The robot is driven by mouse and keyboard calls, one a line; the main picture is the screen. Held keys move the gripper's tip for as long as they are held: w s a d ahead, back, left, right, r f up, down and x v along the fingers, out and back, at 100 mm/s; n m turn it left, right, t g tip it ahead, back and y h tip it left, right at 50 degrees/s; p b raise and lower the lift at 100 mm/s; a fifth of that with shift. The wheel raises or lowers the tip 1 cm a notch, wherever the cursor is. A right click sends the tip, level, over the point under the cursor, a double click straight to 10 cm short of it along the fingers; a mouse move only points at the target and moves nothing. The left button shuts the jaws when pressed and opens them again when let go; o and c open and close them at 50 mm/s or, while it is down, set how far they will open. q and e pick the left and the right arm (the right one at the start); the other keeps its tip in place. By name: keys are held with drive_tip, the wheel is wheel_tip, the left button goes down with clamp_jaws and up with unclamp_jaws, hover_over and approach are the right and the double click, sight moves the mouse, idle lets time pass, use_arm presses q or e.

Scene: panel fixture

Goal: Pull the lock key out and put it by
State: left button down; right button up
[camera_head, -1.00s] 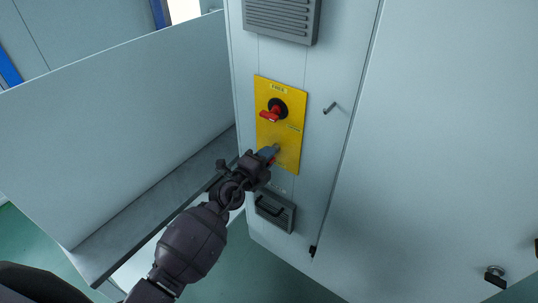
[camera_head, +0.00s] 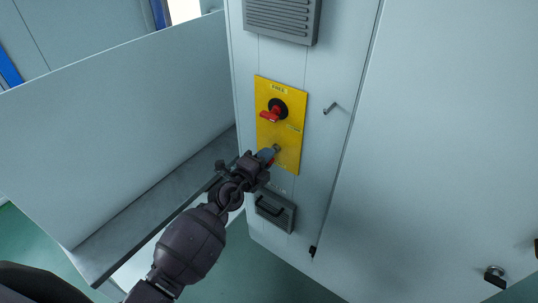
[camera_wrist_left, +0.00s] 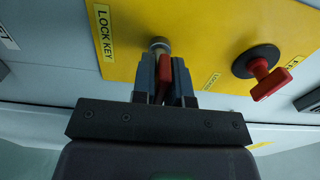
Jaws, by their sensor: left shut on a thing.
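The yellow panel (camera_head: 290,158) is on the front of a pale cabinet and carries a red rotary handle (camera_head: 270,115) on a black disc. My left gripper (camera_head: 268,154) is at the lower part of the panel. In the left wrist view my left gripper (camera_wrist_left: 164,82) is shut on the red lock key (camera_wrist_left: 163,70). The key points at the round metal lock (camera_wrist_left: 159,44) beside the "LOCK KEY" label (camera_wrist_left: 103,32). Whether the key's shaft is inside the lock is hidden. My right gripper is not in view.
A grey ledge (camera_head: 150,205) with an upright pale panel behind it lies left of the cabinet. A small hook (camera_head: 329,108) sticks out right of the yellow panel.

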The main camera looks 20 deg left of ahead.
use_arm(q)
drive_tip(key=shift+s, duration=0.2)
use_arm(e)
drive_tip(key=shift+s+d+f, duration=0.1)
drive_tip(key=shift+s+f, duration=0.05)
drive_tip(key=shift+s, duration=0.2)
use_arm(q)
drive_tip(key=shift+a, duration=0.1)
drive_tip(key=shift+s, duration=0.25)
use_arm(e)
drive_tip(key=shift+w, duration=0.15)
use_arm(q)
drive_tip(key=shift+s+a, duration=0.15)
drive_tip(key=shift+s, duration=0.1)
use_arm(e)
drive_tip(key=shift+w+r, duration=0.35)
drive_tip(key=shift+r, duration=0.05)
use_arm(q)
drive_tip(key=shift+s, duration=0.25)
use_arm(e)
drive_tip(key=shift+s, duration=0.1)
use_arm(q)
drive_tip(key=shift+a, duration=0.1)
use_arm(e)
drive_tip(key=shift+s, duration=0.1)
